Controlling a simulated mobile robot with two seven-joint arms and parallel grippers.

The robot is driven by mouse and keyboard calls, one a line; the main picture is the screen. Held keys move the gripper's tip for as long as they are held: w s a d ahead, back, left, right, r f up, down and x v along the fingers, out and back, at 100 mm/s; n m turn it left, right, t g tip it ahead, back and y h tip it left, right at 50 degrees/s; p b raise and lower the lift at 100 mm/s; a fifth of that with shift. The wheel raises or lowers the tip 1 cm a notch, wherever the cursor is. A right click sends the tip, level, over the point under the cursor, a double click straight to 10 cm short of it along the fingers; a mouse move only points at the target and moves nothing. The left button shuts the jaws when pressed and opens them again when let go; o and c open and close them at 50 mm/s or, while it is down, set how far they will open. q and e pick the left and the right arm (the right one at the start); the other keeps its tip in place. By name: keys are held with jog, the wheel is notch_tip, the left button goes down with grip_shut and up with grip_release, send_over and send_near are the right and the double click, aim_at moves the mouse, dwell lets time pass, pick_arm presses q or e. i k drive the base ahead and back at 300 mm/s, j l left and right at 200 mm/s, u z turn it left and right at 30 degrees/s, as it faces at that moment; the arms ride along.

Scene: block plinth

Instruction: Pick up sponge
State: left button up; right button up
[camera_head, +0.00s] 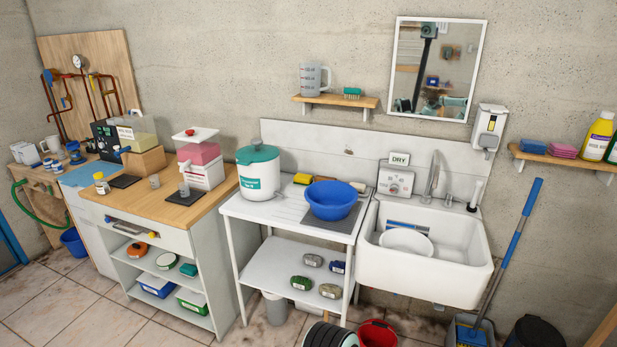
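A yellow sponge-like block (303,178) lies at the back of the white draining table, between the white pot with the teal lid (258,172) and the blue bowl (331,199). A blue sponge-like block (533,146) and a pink stack (564,151) sit on the right wall shelf; I cannot tell for sure whether these are sponges. Neither of my grippers is in view.
The draining table (277,215) adjoins a white sink (425,262) holding a white plate (407,241). Several small packs lie on the table's lower shelf (270,267). A red bucket (377,333) and a blue-handled mop (510,250) stand on the floor.

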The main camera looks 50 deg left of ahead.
aim_at(300, 179)
jog(key=j, duration=0.55)
jog(key=k+j+z, duration=0.1)
jog(key=j, duration=0.45)
jog(key=k+j, duration=0.1)
jog(key=j, duration=0.45)
jog(key=j+z, duration=0.1)
jog(key=j, duration=0.45)
jog(key=k, duration=0.05)
